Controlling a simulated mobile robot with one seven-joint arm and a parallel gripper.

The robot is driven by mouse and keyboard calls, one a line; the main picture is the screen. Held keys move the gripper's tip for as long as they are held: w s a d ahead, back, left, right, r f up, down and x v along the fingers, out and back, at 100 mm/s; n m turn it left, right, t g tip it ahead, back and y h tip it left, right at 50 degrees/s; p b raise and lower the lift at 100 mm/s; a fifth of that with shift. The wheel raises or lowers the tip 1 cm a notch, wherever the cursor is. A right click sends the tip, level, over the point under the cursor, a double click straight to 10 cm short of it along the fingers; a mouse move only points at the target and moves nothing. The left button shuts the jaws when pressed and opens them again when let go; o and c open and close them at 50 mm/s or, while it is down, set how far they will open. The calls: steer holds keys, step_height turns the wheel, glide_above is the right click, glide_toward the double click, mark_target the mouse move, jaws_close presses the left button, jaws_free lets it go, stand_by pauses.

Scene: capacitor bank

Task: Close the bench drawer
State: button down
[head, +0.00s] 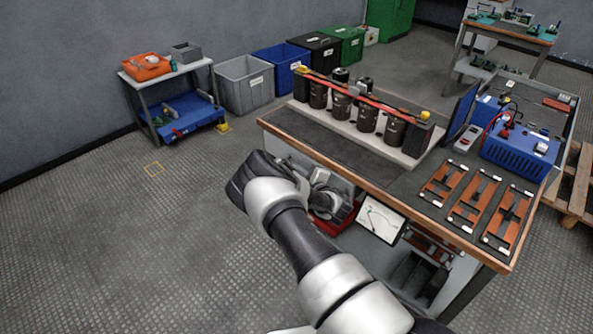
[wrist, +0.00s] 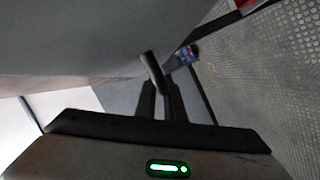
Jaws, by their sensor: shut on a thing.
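My gripper (wrist: 160,98) reaches to the front of the bench. In the wrist view its two dark fingers are shut on a short dark bar (wrist: 151,70), which looks like the drawer handle. A smooth grey panel (wrist: 90,40) fills the upper left of that view beside the fingers and seems to be the drawer front. In the head view my arm covers most of the drawer, and how far it stands open cannot be told. The bench (head: 405,178) has a dark top with a wooden edge.
Dark capacitors in a row with a red bar (head: 365,95) stand on the bench. A tablet (head: 380,219) hangs at its front, and a red object (head: 337,222) shows under my arm. A small cart (head: 172,95) and several bins (head: 245,84) stand behind. Floor at left is clear.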

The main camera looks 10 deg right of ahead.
steer(key=shift+w+d+r, duration=0.1)
steer(key=shift+w+d, duration=0.05)
steer(key=shift+d, duration=0.1)
steer(key=c, duration=1.8)
jaws_free()
steer(key=shift+c, duration=0.2)
steer(key=p+v, duration=0.4)
steer(key=v, duration=1.3)
steer(key=shift+s, duration=0.25)
